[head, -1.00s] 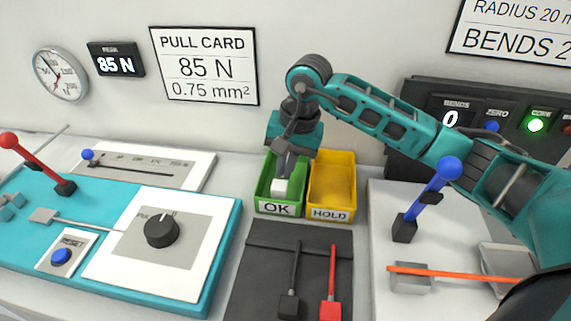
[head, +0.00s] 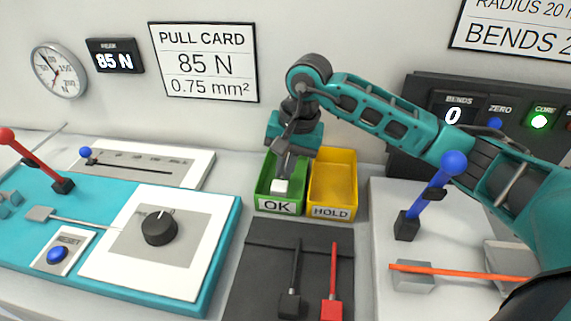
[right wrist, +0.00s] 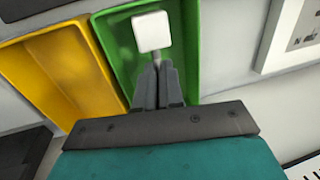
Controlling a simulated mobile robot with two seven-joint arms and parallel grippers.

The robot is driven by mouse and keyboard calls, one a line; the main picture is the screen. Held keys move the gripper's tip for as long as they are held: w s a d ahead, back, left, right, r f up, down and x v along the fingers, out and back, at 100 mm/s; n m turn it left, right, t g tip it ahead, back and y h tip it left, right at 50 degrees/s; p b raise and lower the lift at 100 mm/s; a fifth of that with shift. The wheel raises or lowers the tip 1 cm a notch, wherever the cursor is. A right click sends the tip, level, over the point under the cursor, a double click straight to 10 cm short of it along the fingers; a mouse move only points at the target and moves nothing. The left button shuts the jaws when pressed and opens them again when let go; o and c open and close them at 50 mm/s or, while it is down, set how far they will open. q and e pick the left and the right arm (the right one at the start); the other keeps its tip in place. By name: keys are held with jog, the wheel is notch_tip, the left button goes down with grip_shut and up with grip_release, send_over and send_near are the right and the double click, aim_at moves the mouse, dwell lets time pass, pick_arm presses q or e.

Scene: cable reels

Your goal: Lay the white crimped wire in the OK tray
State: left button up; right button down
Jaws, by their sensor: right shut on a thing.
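The white crimped wire shows as a white block-shaped end (head: 279,186) over the green OK tray (head: 268,207) in the head view. My right gripper (head: 283,172) points down into the OK tray and is shut on the wire. In the right wrist view the white end (right wrist: 151,32) sticks out just beyond the closed fingertips (right wrist: 157,75), inside the outline of the green tray (right wrist: 185,45). I cannot tell whether the wire touches the tray floor. The rest of the wire is hidden by the fingers. My left gripper is not in view.
The yellow HOLD tray (head: 332,212) stands directly right of the OK tray and looks empty. A blue lever (head: 432,195) stands at right, near my right arm.

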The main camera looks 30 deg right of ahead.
jog(key=shift+f+b, duration=1.2)
jog(key=shift+f, duration=0.15)
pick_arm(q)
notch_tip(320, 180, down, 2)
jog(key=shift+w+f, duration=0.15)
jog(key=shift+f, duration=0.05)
pick_arm(e)
jog(key=c, duration=1.2)
grip_release()
jog(key=shift+d+r, duration=0.1)
jog(key=shift+r, duration=0.6)
pick_arm(q)
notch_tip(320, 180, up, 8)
jog(key=p, duration=0.8)
pick_arm(e)
jog(key=r, duration=0.7)
jog(key=s+d+r, duration=0.1)
jog(key=r, duration=1.4)
jog(key=shift+s+d+r, duration=0.2)
jog(key=shift+s+d, duration=0.05)
jog(key=shift+d, duration=0.15)
